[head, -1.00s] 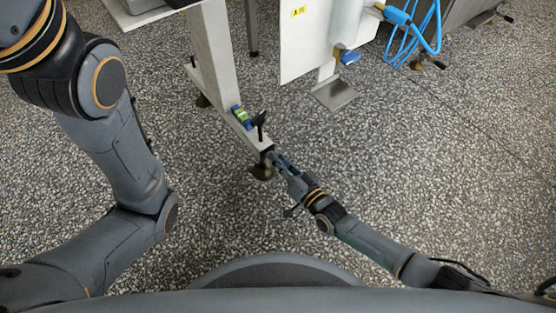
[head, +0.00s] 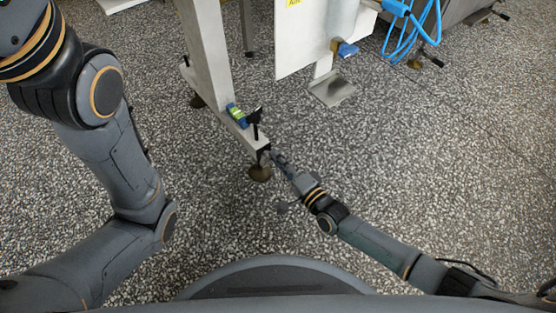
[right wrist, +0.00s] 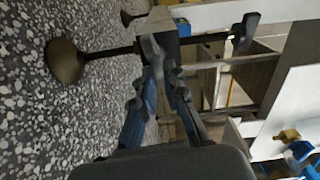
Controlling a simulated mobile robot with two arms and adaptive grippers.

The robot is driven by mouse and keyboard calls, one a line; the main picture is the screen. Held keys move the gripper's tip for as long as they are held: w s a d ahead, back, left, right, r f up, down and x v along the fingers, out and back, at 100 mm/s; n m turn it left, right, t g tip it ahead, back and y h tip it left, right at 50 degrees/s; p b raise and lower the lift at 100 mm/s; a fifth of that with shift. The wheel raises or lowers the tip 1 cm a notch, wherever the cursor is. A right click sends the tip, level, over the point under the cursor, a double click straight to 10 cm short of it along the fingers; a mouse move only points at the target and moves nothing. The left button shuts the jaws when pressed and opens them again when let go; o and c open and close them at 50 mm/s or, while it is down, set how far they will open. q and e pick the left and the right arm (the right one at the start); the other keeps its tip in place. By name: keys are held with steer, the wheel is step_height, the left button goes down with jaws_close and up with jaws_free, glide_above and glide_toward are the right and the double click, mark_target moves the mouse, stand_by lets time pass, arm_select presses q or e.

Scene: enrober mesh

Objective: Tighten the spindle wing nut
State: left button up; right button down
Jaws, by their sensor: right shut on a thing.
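A pale machine leg ends in a low beam (head: 243,130) with a levelling foot (head: 260,173) under its end. The foot's threaded spindle passes through the beam end and carries a black T-shaped handle (head: 255,118) on top. In the right wrist view the foot (right wrist: 66,62) lies left, the handle (right wrist: 245,32) upper right. A grey wing nut (right wrist: 152,46) appears on the spindle beside the beam end, partly hidden by the fingers. My right gripper (head: 277,157) is shut on it; its fingertips (right wrist: 160,74) show close up. My left arm shows at left; its gripper is out of view.
A blue and green spirit level (head: 236,114) lies on the beam behind the handle. A white panel (head: 308,42), a metal plate (head: 333,88) and blue cables (head: 412,25) are farther back. The speckled floor around the foot is clear.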

steer(key=shift+f+m+b, duration=0.2)
steer(key=shift+m+b, duration=0.1)
steer(key=shift+m, duration=0.5)
steer(key=c, duration=1.4)
jaws_free()
steer(key=shift+s, duration=0.1)
steer(key=v, duration=1.2)
